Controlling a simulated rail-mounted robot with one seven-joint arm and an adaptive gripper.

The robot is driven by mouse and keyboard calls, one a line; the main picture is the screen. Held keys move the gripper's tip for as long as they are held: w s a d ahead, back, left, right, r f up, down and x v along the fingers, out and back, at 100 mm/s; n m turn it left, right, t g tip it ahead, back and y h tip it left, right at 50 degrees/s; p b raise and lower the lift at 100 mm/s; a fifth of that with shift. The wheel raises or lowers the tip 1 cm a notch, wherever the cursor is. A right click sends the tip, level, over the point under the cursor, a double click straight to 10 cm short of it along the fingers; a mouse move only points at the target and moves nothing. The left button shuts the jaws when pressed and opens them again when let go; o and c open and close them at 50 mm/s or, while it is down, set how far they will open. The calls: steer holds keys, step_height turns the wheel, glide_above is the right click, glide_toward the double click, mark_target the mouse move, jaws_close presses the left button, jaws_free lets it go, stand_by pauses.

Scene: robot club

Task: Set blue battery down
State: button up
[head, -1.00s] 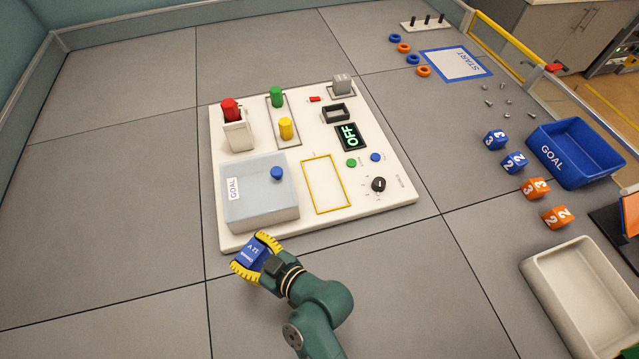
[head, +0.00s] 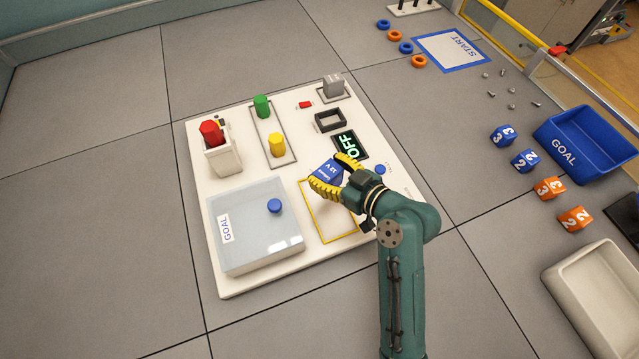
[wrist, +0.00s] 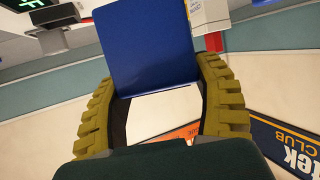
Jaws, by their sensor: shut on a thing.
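My gripper (head: 338,178) is shut on the blue battery (head: 325,172), whose face carries white lettering. In the head view the battery is over the board, in line with the upper part of the yellow-outlined rectangle (head: 307,207); its height above the board is hard to judge. The wrist view shows the blue battery (wrist: 152,48) between the two yellow ribbed fingers. My gripper hides the right part of the outline and the controls beside it.
The white board (head: 262,283) also holds a clear lidded GOAL box (head: 262,245), a white holder with a red piece (head: 222,155), green and yellow pegs, a small black frame (head: 330,120) and an OFF display (head: 350,145). A blue GOAL bin (head: 585,145) and numbered cubes lie right.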

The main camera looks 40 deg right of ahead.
steer(key=f+b, duration=0.1)
steer(key=f, duration=0.2)
steer(key=f+b, duration=0.1)
steer(key=f, duration=0.2)
steer(key=f+b, duration=0.1)
steer(key=f, duration=0.2)
steer(key=shift+s+a+f, duration=0.15)
steer(key=shift+s+f, duration=0.15)
steer(key=shift+f, duration=0.1)
steer(key=o, duration=1.3)
steer(key=shift+f, duration=0.15)
steer(key=shift+c, duration=0.2)
steer(key=shift+s+r, duration=0.2)
steer(key=shift+r, duration=0.05)
steer(key=p+v, duration=0.2)
steer(key=v, duration=0.9)
steer(key=shift+s+p, duration=0.35)
steer(key=shift+p, duration=0.05)
